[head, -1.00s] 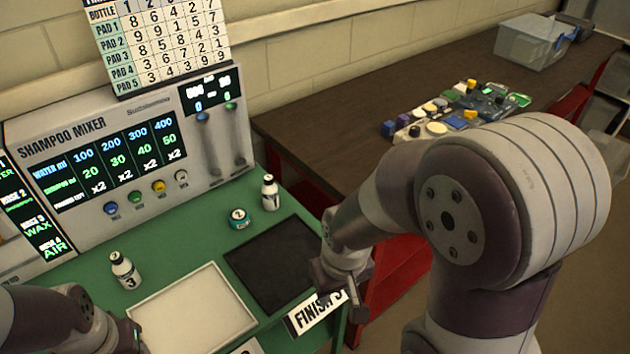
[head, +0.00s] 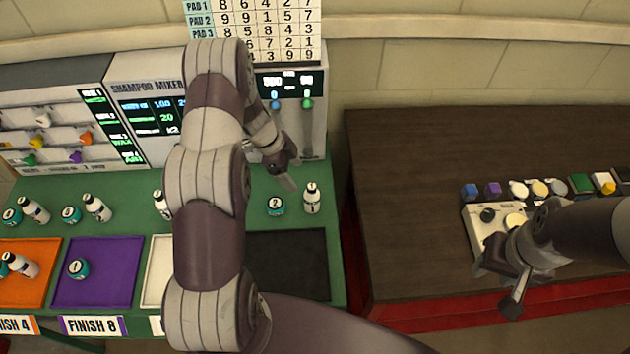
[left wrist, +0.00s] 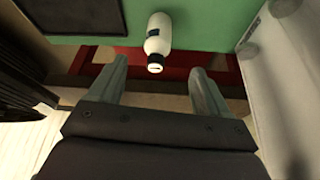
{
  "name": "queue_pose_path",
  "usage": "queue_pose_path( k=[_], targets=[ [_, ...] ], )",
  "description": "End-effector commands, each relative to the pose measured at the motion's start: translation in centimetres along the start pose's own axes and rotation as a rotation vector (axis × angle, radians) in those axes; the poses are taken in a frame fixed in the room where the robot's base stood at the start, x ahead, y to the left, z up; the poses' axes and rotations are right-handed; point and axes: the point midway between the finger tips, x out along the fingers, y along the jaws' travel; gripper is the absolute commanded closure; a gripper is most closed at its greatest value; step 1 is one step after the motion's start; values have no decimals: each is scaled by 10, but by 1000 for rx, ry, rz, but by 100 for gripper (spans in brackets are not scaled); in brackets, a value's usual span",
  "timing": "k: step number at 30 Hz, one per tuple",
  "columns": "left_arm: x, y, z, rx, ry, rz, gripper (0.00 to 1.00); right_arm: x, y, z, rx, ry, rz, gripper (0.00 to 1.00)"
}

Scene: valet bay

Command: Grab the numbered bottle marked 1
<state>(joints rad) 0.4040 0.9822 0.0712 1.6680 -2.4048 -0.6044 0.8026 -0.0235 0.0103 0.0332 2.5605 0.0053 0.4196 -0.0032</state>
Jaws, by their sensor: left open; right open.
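A white bottle with a dark cap and a label that looks like 1 (head: 312,200) stands upright on the green bench, near the mixer's right end. It also shows in the left wrist view (left wrist: 158,38), beyond and between the fingers and apart from them. My left gripper (head: 289,180) is open and empty, just left of and behind the bottle; its fingers also show in the left wrist view (left wrist: 160,80). My right gripper (head: 510,288) is open and empty near the front of the brown table.
A teal jar marked 2 (head: 276,206) stands close left of the bottle. The shampoo mixer (head: 318,130) rises behind. A black mat (head: 290,262) lies in front. My left arm hides part of the white tray (head: 155,270). A button panel (head: 482,222) is near my right gripper.

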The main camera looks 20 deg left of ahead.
Motion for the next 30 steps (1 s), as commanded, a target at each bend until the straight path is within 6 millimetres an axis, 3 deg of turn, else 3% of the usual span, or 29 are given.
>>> queue_pose_path(
  k=[6, 11, 15, 18, 26, 29, 30],
  targets=[
    [49, 2, 0, 4, -1, 9, 22, -8, 0, -1, 0, -1, 0, 57],
    [68, 3, -1, 5, -2, 7, 22, -13, 0, -2, 0, 0, 0, 57],
    [91, 6, -4, 6, -3, 8, 22, -30, 0, -4, 0, 0, 0, 57],
    [109, 5, -3, 6, -2, 6, 22, -32, 0, -4, 0, 0, 0, 57],
    [118, 4, -2, 6, -2, 3, 22, -31, 0, -4, 0, 0, 0, 57],
    [118, 4, -2, 6, -2, 3, 48, -31, 0, -4, 0, 0, 0, 57],
    [118, 4, -2, 6, -2, 3, 61, -31, 0, -4, 0, 0, 0, 57]
  ],
)
